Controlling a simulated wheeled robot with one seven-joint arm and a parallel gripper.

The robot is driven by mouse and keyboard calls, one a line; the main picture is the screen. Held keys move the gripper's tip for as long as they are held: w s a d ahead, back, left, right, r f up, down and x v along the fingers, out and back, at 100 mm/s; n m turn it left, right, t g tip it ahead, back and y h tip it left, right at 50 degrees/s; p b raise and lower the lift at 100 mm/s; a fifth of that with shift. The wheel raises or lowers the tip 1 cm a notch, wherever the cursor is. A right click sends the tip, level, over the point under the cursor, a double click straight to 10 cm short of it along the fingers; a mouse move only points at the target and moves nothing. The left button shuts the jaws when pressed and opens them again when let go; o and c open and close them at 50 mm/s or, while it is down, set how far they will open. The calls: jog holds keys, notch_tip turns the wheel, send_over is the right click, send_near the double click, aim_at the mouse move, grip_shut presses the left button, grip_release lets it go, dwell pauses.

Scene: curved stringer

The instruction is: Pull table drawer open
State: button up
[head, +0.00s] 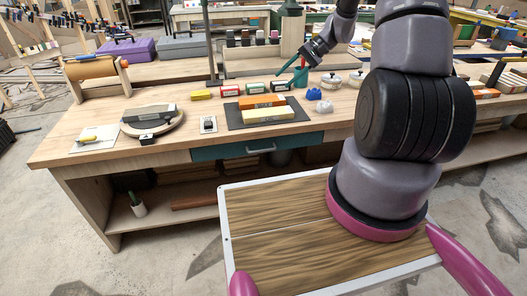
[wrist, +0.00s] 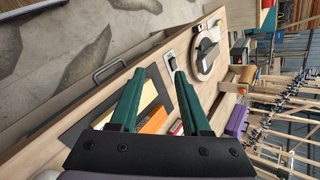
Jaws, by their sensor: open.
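The table drawer (head: 230,153) has a teal front under the front edge of the wooden workbench (head: 75,151). It looks shut. Its grey bar handle (head: 262,150) is in the middle of that front. The handle also shows in the wrist view (wrist: 109,70), left of the fingers. My gripper (head: 291,77) has green fingers and is above the benchtop, behind the drawer front and apart from the handle. In the wrist view my gripper (wrist: 158,74) is open, with nothing held between the fingers.
A dark mat (head: 236,117) with an orange and a yellow block lies on the bench behind the drawer. Floor (head: 175,250) in front of the bench's left part is clear.

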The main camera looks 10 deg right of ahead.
notch_tip(320, 180, down, 16)
jog(key=w+d+m+t+y, duration=0.1)
jog(key=w+d+m+y, duration=0.1)
jog(key=y, duration=0.1)
jog(key=m+t+y, duration=0.2)
jog(key=m+t, duration=0.1)
jog(key=t, duration=0.1)
send_near(264, 151)
jog(key=x, duration=1)
jog(key=shift+w+f, duration=0.25)
jog(key=shift+w, duration=0.1)
grip_shut()
